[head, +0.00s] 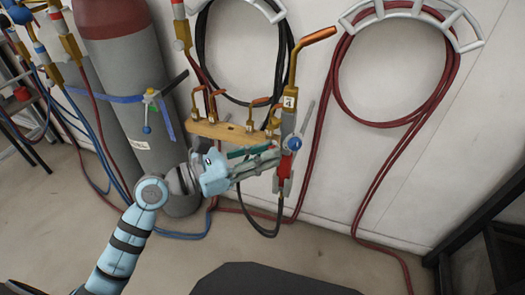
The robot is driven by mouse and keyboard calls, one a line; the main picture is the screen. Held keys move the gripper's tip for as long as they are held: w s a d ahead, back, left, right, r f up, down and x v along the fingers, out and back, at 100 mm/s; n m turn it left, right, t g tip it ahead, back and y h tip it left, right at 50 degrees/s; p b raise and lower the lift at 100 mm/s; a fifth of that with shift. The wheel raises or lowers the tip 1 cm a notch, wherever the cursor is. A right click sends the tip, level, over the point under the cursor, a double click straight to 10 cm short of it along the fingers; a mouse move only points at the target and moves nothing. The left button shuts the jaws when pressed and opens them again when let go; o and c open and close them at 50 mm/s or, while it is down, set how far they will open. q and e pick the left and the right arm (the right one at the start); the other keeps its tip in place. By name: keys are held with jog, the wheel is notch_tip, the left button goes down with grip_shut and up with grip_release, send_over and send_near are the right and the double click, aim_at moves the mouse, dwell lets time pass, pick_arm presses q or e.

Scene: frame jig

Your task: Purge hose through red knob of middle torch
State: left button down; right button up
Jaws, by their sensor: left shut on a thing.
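The middle torch (289,100) hangs upright by the white wall, with its copper tip bent to the upper right. A blue knob (294,143) shows on its lower body, above a red section (285,168). My left gripper (277,156) reaches in from the left, level with this lower part. My right gripper is not in view.
A wooden rack (222,132) with several copper tips is just behind my left gripper. A grey and red cylinder (140,110) stands at left. Coiled red hose (338,75) hangs at right. A dark frame (480,205) stands at the right edge.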

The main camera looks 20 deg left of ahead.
pick_arm(q)
jog(key=shift+w+a+n+p, duration=0.1)
jog(key=shift+n+p, duration=6.7)
jog(key=shift+p, duration=0.7)
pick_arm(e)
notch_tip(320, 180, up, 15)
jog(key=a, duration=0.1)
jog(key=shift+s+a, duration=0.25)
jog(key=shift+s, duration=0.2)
pick_arm(q)
jog(key=c, duration=1.4)
grip_release()
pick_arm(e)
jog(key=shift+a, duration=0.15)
pick_arm(q)
jog(key=shift+f, duration=0.1)
jog(key=v, duration=1.2)
